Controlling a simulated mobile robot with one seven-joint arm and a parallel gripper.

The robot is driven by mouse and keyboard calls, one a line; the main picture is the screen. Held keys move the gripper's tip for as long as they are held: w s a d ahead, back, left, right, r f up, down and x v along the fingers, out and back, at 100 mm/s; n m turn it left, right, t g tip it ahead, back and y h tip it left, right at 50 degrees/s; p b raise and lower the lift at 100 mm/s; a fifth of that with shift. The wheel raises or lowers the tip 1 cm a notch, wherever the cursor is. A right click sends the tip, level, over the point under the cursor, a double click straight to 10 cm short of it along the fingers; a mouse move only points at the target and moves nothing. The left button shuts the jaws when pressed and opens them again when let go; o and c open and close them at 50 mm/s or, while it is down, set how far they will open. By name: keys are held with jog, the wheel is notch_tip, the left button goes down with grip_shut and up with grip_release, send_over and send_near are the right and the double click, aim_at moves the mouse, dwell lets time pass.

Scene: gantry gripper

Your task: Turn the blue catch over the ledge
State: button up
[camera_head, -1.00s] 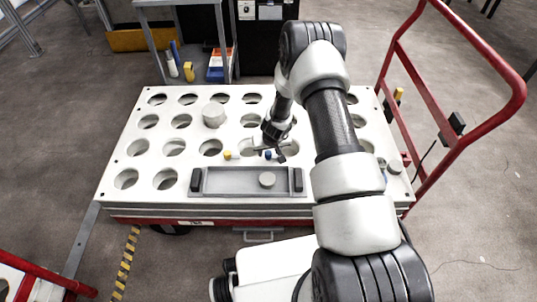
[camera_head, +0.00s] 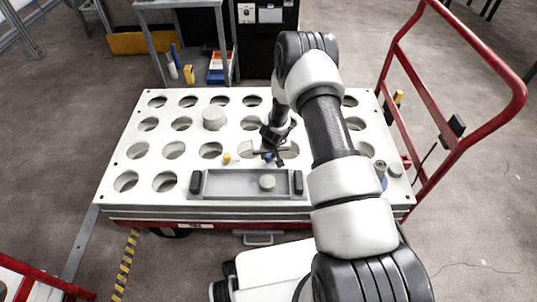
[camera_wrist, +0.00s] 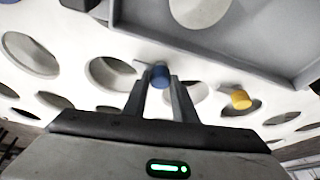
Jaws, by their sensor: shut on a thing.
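The blue catch (camera_wrist: 160,76) is a small blue knob near the tray on the white board. In the wrist view it sits between the tips of my gripper (camera_wrist: 160,88), which is shut on it. In the head view my gripper (camera_head: 268,152) is low over the board, and the blue catch (camera_head: 268,158) shows just below it. A thin grey piece runs from the knob toward the tray in the wrist view. I cannot tell whether it lies over the ledge (camera_head: 235,172).
A yellow catch (camera_head: 227,158) stands left of the blue one. A pale cylinder (camera_head: 213,117) stands farther back among the board's holes. A red cart handle (camera_head: 470,120) rises at the right.

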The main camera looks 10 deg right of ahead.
jog(key=m, duration=0.1)
jog(key=m+h+p, duration=0.1)
jog(key=m, duration=0.1)
jog(key=shift+a+r, duration=0.1)
jog(key=shift+a, duration=0.15)
jog(key=m+h, duration=0.1)
jog(key=m, duration=0.1)
jog(key=m+h, duration=0.1)
jog(key=m, duration=0.1)
jog(key=shift+w+a+f+m+g, duration=0.1)
jog(key=shift+w+f+m+g, duration=0.1)
jog(key=shift+m+g, duration=0.15)
jog(key=m, duration=0.2)
jog(key=m+g+h+b, duration=0.1)
jog(key=m, duration=0.1)
jog(key=shift+w+r+m+g, duration=0.1)
jog(key=shift+r+m+g, duration=0.05)
jog(key=shift+m+g, duration=0.1)
jog(key=m+g, duration=0.1)
jog(key=m, duration=0.1)
jog(key=m+g, duration=0.1)
jog(key=m, duration=0.2)
jog(key=shift+w+a, duration=0.1)
jog(key=shift+m, duration=0.4)
jog(key=o, duration=1)
